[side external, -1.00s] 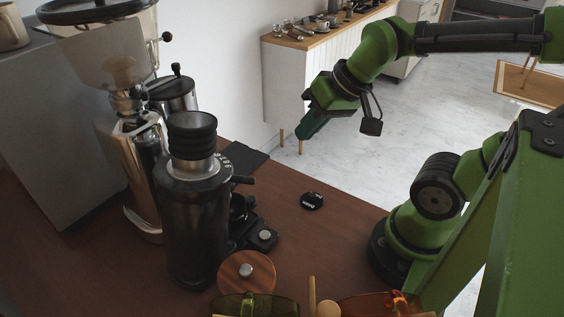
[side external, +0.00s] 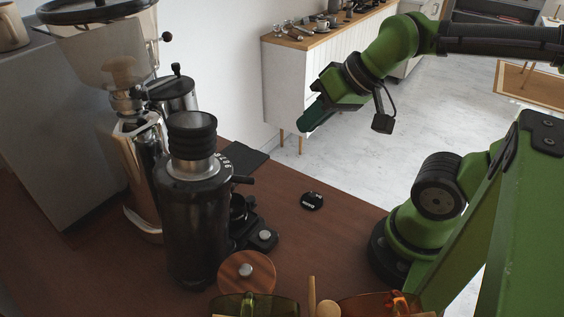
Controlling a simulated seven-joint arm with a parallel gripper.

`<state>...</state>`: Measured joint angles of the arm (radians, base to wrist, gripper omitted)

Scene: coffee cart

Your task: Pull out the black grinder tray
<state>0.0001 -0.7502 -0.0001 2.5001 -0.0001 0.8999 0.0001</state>
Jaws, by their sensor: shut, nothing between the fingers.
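A black cylindrical grinder (side external: 193,220) stands upright on the brown counter at left of centre. Low black parts (side external: 262,239) with a small knob sit at its right foot, partly hidden by its body. A flat black slab (side external: 245,158) lies on the counter behind the grinder. I cannot tell for sure which of these is the grinder tray. My gripper (side external: 304,127) is shut and empty, held in the air beyond the counter's far right edge. It points down and left, apart from the grinder and everything else.
A chrome grinder (side external: 142,170) with a clear hopper stands at the left. A small black disc (side external: 312,201) lies on the open counter. A round wooden lid (side external: 246,272) and green (side external: 255,304) and orange (side external: 378,304) glass vessels are in front. The counter's middle right is mostly free.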

